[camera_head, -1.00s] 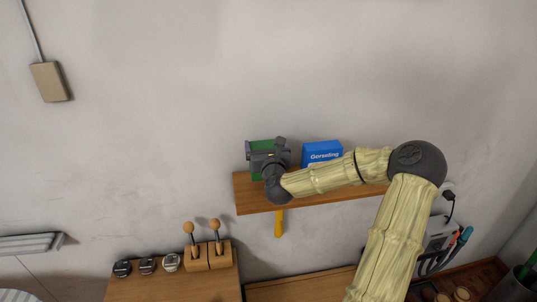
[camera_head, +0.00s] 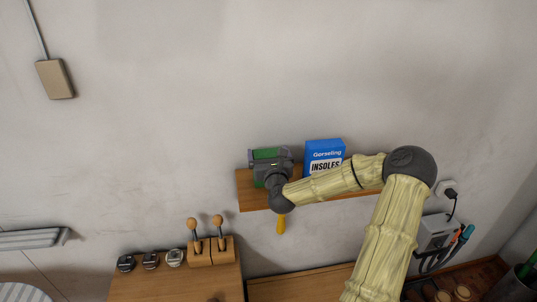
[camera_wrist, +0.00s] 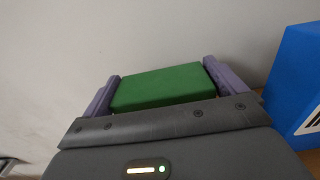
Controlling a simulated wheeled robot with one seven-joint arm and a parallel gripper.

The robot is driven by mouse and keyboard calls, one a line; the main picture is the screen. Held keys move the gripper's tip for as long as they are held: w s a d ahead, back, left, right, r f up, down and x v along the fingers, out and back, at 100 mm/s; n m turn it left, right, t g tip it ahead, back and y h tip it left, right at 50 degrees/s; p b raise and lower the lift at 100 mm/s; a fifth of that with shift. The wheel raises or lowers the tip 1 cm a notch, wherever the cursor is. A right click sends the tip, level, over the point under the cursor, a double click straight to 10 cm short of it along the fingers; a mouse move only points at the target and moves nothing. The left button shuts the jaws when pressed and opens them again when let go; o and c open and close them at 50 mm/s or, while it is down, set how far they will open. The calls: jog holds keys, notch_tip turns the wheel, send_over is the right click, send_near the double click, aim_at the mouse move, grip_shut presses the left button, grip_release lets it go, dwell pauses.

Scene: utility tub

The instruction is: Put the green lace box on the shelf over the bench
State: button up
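The green lace box (camera_head: 266,154) is between the fingers of my gripper (camera_head: 270,157), over the left part of the wooden wall shelf (camera_head: 247,190). In the wrist view the green box (camera_wrist: 163,86) fills the gap between the two purple-grey fingers (camera_wrist: 162,82), with a finger against each side. My gripper is shut on it. My wrist and gripper hide the box's lower part in the head view, so I cannot tell whether it touches the shelf.
A blue insoles box (camera_head: 324,155) stands on the shelf to the right of my gripper, and shows at the right edge of the wrist view (camera_wrist: 298,85). The bench (camera_head: 300,287) lies underneath. The shelf's left end is bare.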

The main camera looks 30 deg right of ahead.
jog(key=shift+r, duration=0.1)
jog(key=shift+r, duration=0.15)
jog(key=shift+s+f, duration=0.2)
jog(key=shift+s, duration=0.05)
jog(key=b+v, duration=0.4)
jog(key=v, duration=0.7)
jog(key=shift+s+r, duration=0.2)
jog(key=shift+s, duration=0.05)
jog(key=shift+a, duration=0.15)
